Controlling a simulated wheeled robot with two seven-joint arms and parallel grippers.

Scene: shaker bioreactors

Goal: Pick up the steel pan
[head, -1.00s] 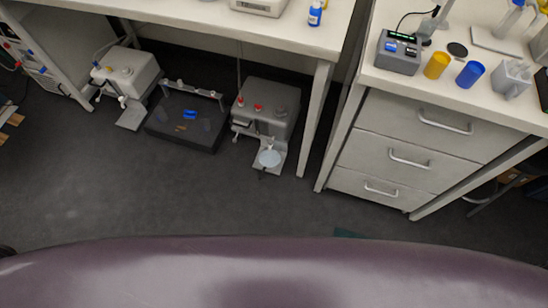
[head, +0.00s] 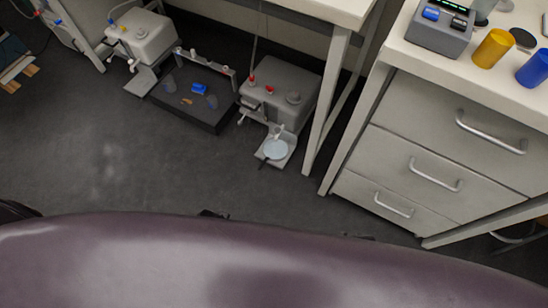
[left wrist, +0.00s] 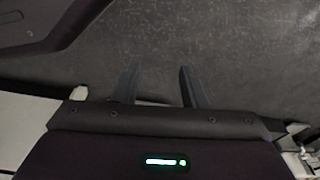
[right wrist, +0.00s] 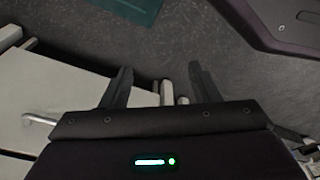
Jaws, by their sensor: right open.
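A round, pale, shallow dish, which may be the steel pan (head: 276,149), rests on the front plate of a grey floor device in the head view. A short dark piece, perhaps its handle, shows at its lower left. My left gripper (left wrist: 158,82) has its fingers apart with nothing between them, over dark floor in the left wrist view. My right gripper (right wrist: 160,82) is open and empty in the right wrist view, with pale furniture behind it. Neither gripper shows clearly in the head view, and the dish is not clear in either wrist view.
The grey device (head: 280,90), a black tray-like unit (head: 200,108) and a white device (head: 146,36) stand on the floor under a bench. A bench leg (head: 326,105) and a drawer cabinet (head: 440,135) stand to their right. The floor in front (head: 130,165) is clear.

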